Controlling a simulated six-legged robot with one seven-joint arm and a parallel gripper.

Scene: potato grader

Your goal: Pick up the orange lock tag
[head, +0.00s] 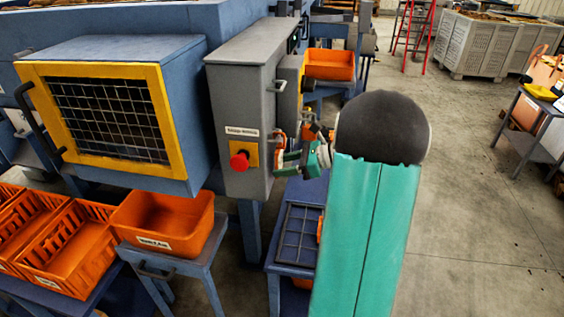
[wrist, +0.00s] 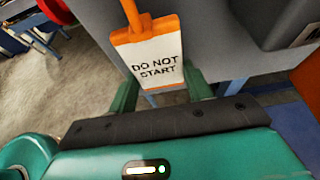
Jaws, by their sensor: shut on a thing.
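The orange lock tag (wrist: 152,45) shows large in the wrist view, with a white face that reads "DO NOT START". An orange strap or stem runs up from its top and out of the picture; what it hangs from is hidden. My gripper (wrist: 163,92) has its green fingers at either side of the tag's lower end and is shut on it. In the head view my gripper (head: 304,153) is beside the grey control box (head: 240,85), partly hidden behind my arm, and the tag cannot be made out clearly there.
The control box carries a red stop button (head: 239,161). A blue cabinet with a yellow-framed mesh door (head: 108,70) stands at left. Orange crates (head: 165,222) sit below it. A blue table (head: 280,255) stands under my gripper. Open floor (head: 470,180) lies to the right.

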